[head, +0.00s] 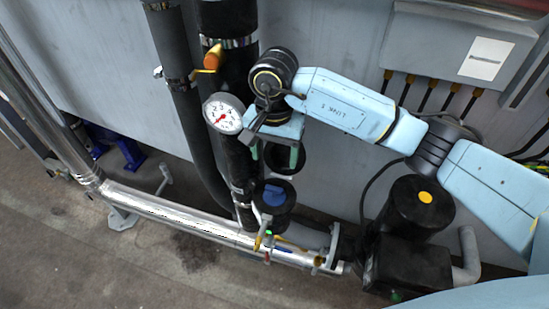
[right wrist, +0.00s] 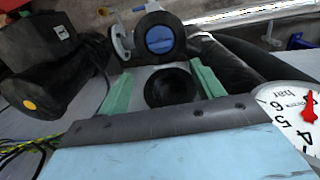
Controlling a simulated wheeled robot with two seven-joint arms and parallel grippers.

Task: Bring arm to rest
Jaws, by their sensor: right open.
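My right arm (head: 345,103) is light blue and reaches in from the right in the head view, bent at a black joint. Its gripper (head: 276,157) points down with green fingers in front of the piping. The gripper is open. In the right wrist view the two green fingers (right wrist: 163,84) stand apart, with a black round part (right wrist: 170,89) showing between them. I cannot tell how far that part lies beyond the fingertips. Nothing is seen held. My left gripper is not in view.
A white pressure gauge (head: 222,114) stands close left of the gripper. A blue-capped valve (head: 274,195) is below it, an orange-handled valve (head: 213,57) above left. A black pump (head: 419,206) stands lower right.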

